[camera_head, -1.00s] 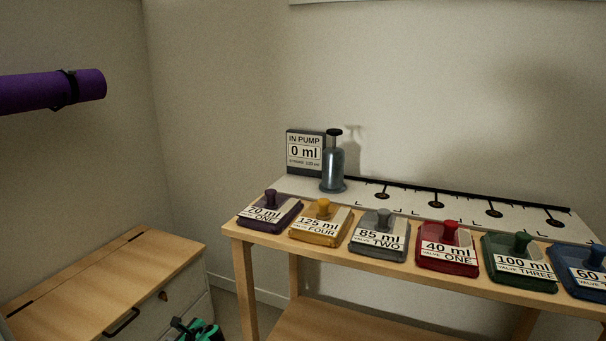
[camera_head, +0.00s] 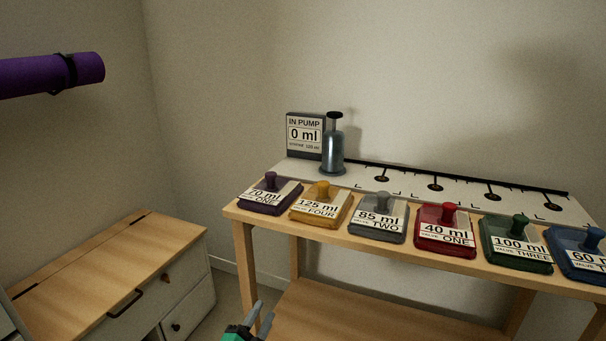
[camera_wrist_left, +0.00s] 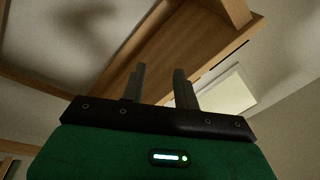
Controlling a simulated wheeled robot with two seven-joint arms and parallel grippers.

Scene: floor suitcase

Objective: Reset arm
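My left gripper (camera_head: 262,316) shows at the bottom of the head view, below the front edge of the wooden bench. Its two grey fingers stand apart with nothing between them. In the left wrist view the same gripper (camera_wrist_left: 160,84) is open and empty, with wooden bench parts beyond the fingers. My right gripper is not in either view.
The wooden bench (camera_head: 330,238) carries several coloured valve blocks, a pump bottle (camera_head: 333,150) and an "IN PUMP 0 ml" sign (camera_head: 304,135). A wooden-topped cabinet (camera_head: 90,270) stands at left. A purple roll (camera_head: 40,76) is on the left wall. Floor shows between cabinet and bench.

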